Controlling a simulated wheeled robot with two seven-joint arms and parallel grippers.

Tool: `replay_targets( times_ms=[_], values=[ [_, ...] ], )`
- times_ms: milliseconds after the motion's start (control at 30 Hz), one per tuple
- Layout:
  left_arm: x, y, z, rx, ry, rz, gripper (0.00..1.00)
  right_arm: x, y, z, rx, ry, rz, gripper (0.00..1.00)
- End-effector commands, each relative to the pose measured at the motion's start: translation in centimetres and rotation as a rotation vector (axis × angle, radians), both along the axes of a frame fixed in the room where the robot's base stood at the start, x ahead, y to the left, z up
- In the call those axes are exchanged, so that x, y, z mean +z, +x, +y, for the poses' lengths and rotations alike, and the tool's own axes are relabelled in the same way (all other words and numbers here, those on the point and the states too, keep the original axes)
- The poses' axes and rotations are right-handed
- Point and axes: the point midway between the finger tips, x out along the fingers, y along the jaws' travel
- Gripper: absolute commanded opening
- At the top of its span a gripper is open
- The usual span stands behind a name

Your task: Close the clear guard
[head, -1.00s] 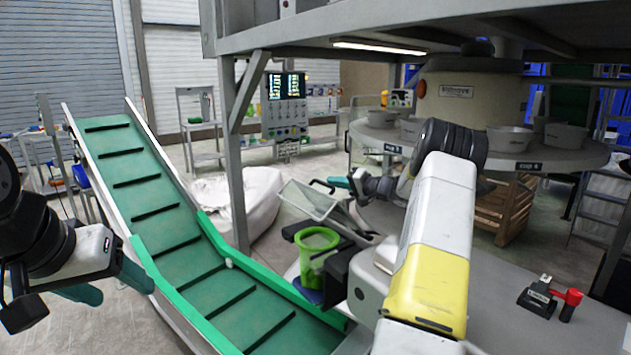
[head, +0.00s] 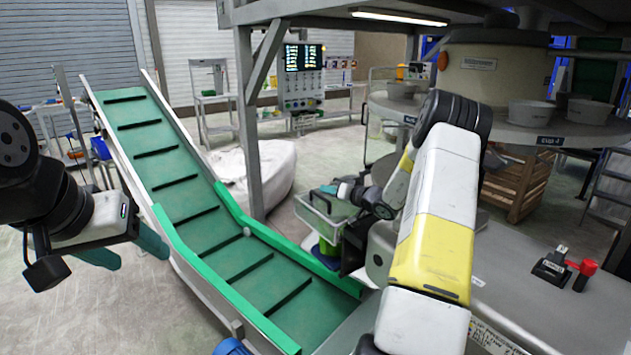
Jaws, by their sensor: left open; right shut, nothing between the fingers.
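The clear guard (head: 318,219), a see-through panel with a pale frame, sits low over the green cup-shaped part and its blue-and-yellow base (head: 328,249) beside the conveyor's lower end. The green part shows only dimly through it. My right gripper (head: 326,189) is shut and empty at the guard's upper edge, by its dark handle. I cannot tell whether it touches. My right arm hides the guard's right side, so I cannot see whether it is fully seated. My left gripper (head: 128,252) is open and empty, left of the conveyor, far from the guard.
A green conveyor (head: 190,200) with raised side rails slopes down between my grippers. A grey post (head: 247,130) stands behind the guard. A grey bench (head: 530,300) at right carries a red-handled switch (head: 568,266). A round table with bowls (head: 530,113) stands behind my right arm.

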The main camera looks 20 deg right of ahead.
Motion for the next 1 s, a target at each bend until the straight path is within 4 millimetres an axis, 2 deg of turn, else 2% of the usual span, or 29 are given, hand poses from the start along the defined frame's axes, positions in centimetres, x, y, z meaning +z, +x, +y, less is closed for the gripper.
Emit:
replay_targets(
  times_ms=[300,800,1000],
  values=[
    [0.0,0.0,0.0,0.000,0.000,0.000,0.61,-1.5,-0.2,0.6,0.001,0.001,0.001,0.00],
    [0.0,0.0,0.0,0.000,0.000,0.000,0.61,-2.1,-0.4,0.8,0.005,0.000,0.011,0.00],
    [0.0,0.0,0.0,0.000,0.000,0.000,0.61,-1.7,-2.1,-0.3,0.000,-0.001,0.012,0.00]
  ],
)
